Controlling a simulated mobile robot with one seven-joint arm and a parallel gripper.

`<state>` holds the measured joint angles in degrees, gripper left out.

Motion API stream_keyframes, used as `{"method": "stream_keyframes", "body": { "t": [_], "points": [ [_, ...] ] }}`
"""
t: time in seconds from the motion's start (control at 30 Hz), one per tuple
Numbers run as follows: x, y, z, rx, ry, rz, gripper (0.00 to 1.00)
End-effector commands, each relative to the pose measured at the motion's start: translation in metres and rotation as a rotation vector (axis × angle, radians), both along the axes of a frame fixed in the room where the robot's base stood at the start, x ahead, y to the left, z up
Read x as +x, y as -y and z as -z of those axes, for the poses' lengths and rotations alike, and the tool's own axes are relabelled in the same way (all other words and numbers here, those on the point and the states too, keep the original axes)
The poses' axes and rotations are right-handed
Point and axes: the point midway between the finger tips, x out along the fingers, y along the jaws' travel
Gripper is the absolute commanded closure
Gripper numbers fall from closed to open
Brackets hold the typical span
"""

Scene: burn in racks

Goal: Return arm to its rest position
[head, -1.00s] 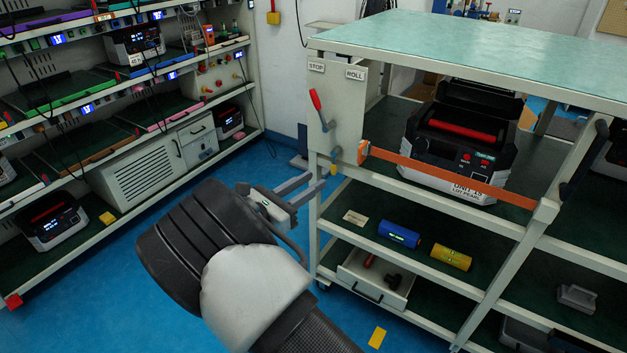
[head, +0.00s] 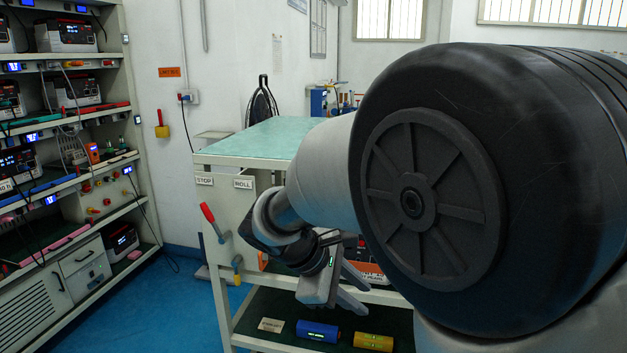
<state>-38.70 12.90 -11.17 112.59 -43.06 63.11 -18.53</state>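Only a small part of that device (head: 366,262) shows behind the gripper.
The cart (head: 262,140) has a green top and a red-handled lever (head: 212,220) at its left end. A blue roll (head: 317,331) and a yellow roll (head: 374,342) lie on its lower shelf. A rack (head: 140,165) of devices stands at left. Blue floor (head: 185,305) between them is clear.

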Motion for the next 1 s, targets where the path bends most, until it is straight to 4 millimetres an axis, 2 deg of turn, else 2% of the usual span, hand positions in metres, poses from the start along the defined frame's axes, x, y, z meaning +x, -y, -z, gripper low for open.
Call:
{"method": "stream_keyframes", "body": {
  "t": [0.03, 0.13, 0.3, 0.4, 0.6, 0.8, 0.83, 1.0],
  "points": [
    [-0.018, 0.019, -0.011, 0.101, 0.031, 0.093, 0.72],
    [-0.056, 0.042, -0.025, 0.291, 0.094, 0.272, 0.72],
    [-0.115, 0.061, -0.044, 0.578, 0.224, 0.546, 0.72],
    [-0.14, 0.063, -0.051, 0.702, 0.293, 0.666, 0.72],
    [-0.172, 0.063, -0.058, 0.878, 0.412, 0.837, 0.72],
    [-0.195, 0.06, -0.062, 1.019, 0.524, 0.971, 0.72],
    [-0.193, 0.059, -0.08, 1.014, 0.515, 0.966, 0.72],
    [-0.192, 0.059, -0.117, 1.009, 0.508, 0.961, 0.72]
  ]
}}
